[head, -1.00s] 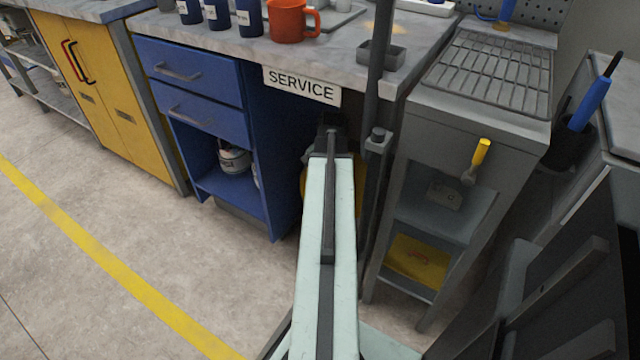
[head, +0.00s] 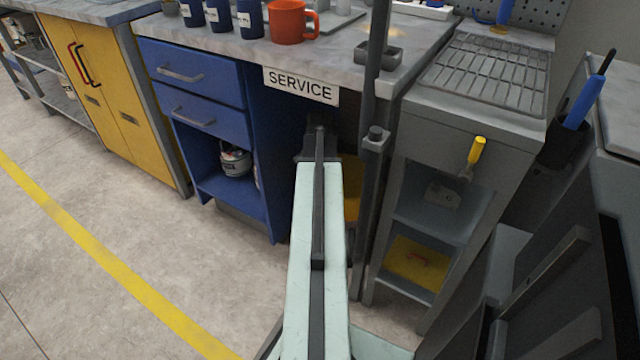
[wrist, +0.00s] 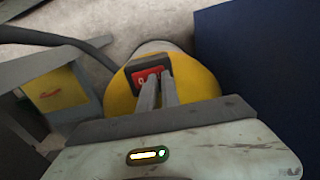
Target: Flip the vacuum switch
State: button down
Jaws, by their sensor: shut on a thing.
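The vacuum is a round yellow body (wrist: 205,85) on the floor in the wrist view. A red switch (wrist: 146,76) sits in a dark housing (wrist: 131,68) on its top. My gripper (wrist: 159,76) has its two grey fingers close together over the switch, shut on it. The fingers hide part of the switch, so its position cannot be read. In the head view a strip of the yellow vacuum (head: 351,190) shows under the bench, right of my arm. My fingers are hidden there.
A blue drawer cabinet (head: 205,120) stands close on the left; its dark blue side (wrist: 260,70) borders the vacuum. A grey post (head: 373,180) and a grey stand with a yellow lever (head: 476,150) are on the right. A dark hose (wrist: 50,38) runs left of the vacuum.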

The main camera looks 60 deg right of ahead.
jog(key=shift+s+a+f, duration=0.3)
jog(key=shift+a, duration=0.25)
notch_tip(320, 180, up, 10)
jog(key=w+d+p, duration=0.1)
jog(key=p, duration=1)
jog(key=shift+w+r, duration=0.2)
jog(key=shift+w, duration=0.15)
